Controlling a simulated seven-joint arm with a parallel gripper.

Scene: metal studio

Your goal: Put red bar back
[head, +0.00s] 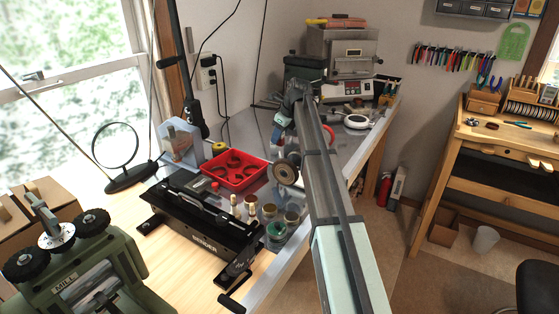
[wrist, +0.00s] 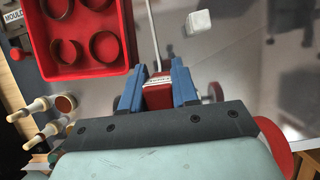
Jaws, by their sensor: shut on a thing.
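The red bar (wrist: 157,97), a small red block with a pale label on its end, sits between the two blue fingers of my gripper (wrist: 168,82) in the wrist view. The fingers press on it from both sides. In the head view my gripper (head: 278,134) is over the grey metal bench top, beyond the red tray. The bar is too small there to make out clearly. I cannot tell whether the bar touches the bench.
A red tray (head: 262,178) with round rings lies left of my gripper; it also shows in the wrist view (wrist: 118,70). A white block (wrist: 198,22) lies ahead on the bench. Several small jars, a black bender (head: 190,225) and a kiln (head: 342,60) stand around.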

